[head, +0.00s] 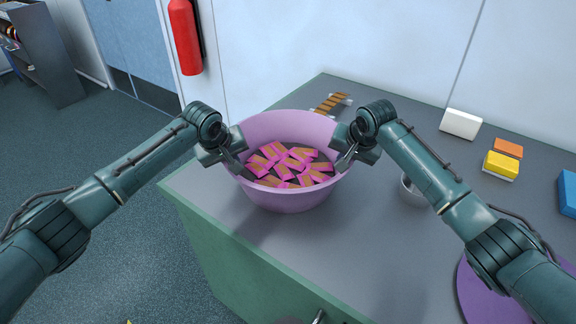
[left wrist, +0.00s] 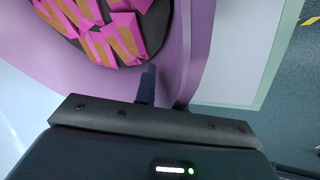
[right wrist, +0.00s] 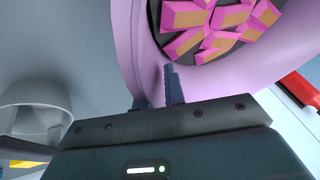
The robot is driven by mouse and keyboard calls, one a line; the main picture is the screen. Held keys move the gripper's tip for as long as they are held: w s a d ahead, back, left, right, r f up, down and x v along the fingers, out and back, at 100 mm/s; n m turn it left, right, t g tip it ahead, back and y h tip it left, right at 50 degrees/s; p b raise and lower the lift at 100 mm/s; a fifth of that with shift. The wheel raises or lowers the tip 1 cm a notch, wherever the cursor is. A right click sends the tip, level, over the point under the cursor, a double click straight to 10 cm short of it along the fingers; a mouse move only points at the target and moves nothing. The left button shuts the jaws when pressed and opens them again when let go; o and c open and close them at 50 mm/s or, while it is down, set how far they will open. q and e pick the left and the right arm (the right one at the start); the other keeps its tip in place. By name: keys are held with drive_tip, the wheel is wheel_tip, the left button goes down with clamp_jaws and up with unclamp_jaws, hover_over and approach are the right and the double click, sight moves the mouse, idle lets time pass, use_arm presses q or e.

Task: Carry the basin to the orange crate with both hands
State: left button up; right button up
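The pink-purple basin (head: 290,197) is upright at the left part of the grey counter; I cannot tell if its bottom touches the top. Several pink-and-brown wrapped bars (head: 290,163) lie inside it. My left gripper (head: 238,165) is at the basin's left rim, with one finger inside the wall and one outside, close together on it; the inner finger shows in the left wrist view (left wrist: 147,85). My right gripper (head: 350,158) straddles the right rim likewise, seen in the right wrist view (right wrist: 158,92). No orange crate is seen in any view.
A purple disc (head: 483,298), yellow block (head: 501,165), white block (head: 461,124) and blue box (head: 568,193) lie farther right. Open floor (head: 110,215) is to the left.

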use_arm(q)
clamp_jaws()
use_arm(e)
clamp_jaws()
idle(0.7)
